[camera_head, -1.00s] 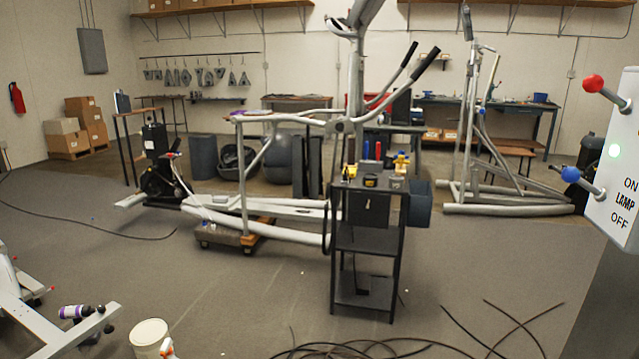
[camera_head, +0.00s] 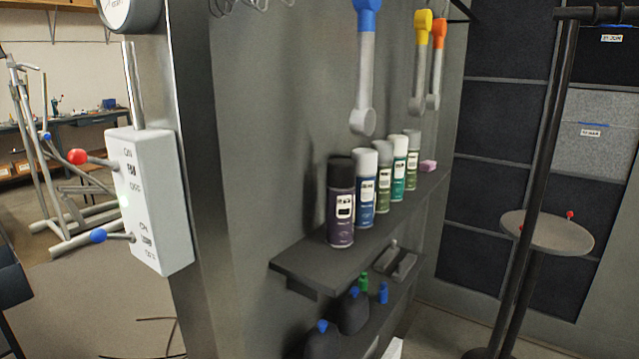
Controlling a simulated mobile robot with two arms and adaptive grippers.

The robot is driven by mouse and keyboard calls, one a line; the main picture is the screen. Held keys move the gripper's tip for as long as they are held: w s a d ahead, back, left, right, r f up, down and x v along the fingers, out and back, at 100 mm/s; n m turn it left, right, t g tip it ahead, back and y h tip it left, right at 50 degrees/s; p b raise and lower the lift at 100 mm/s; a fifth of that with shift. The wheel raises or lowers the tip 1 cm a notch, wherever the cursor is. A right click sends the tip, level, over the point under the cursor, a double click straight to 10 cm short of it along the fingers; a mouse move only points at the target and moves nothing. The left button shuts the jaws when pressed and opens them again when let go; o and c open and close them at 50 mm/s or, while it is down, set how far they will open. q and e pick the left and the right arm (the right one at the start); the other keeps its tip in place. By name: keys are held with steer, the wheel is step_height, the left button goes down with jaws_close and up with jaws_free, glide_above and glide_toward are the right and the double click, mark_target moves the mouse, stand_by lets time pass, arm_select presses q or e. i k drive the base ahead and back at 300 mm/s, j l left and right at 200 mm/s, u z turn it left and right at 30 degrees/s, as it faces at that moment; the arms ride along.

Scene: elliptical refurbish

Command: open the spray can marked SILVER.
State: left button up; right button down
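Several spray cans stand upright in a row on a dark wall shelf (camera_head: 300,262) in the head view. The nearest is a purple can (camera_head: 342,222) with a black cap. Behind it are a blue can (camera_head: 366,206) with a white cap, an olive can (camera_head: 383,192) with a grey cap, a green can (camera_head: 398,183) with a white cap, and another olive can (camera_head: 412,160) with a grey cap. Their labels are too small to read, so I cannot tell which is marked SILVER. All appear capped. Neither of my grippers is in view.
A white switch box (camera_head: 150,200) with red and blue levers sticks out on the left. Blue, yellow and orange-ended tools (camera_head: 366,75) hang above the cans. A lower shelf holds dark bottles (camera_head: 354,310). A dark pole (camera_head: 540,180) and round stand (camera_head: 547,232) are at right.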

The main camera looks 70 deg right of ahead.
mark_target(365, 185)
steer(key=z, duration=2.4)
